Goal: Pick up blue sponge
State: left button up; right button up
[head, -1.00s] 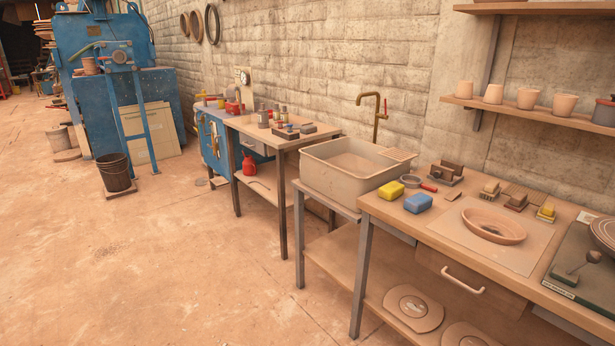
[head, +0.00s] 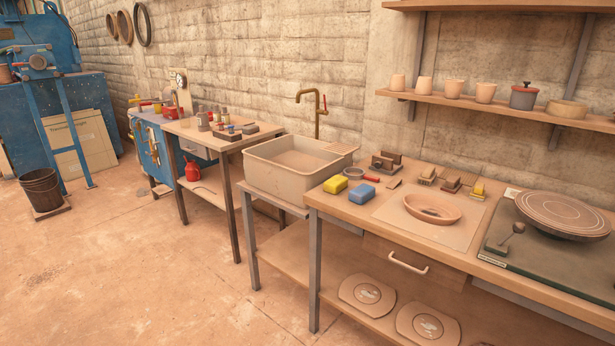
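The blue sponge (head: 362,193) lies on the wooden workbench (head: 340,208), near its left front corner. A yellow sponge (head: 335,184) lies just left of it, a small gap apart. Neither of my grippers shows in the head view.
A beige sink basin (head: 290,170) stands left of the bench. A clay dish (head: 432,208) on a board lies right of the sponge, and a round wheel plate (head: 562,213) is farther right. A drawer handle (head: 408,264) sticks out in front. The floor (head: 150,270) at left is clear.

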aim_at(360, 194)
jog(key=i+j+z, duration=0.15)
jog(key=z, duration=0.55)
jog(key=i+j+z, duration=0.2)
jog(key=j, duration=0.2)
jog(key=i+j+z, duration=0.25)
jog(key=i+j, duration=0.1)
jog(key=j, duration=0.35)
jog(key=i+j+z, duration=0.15)
jog(key=j, duration=0.7)
jog(key=i+j+z, duration=0.1)
jog(key=j, duration=0.35)
jog(key=i, duration=0.05)
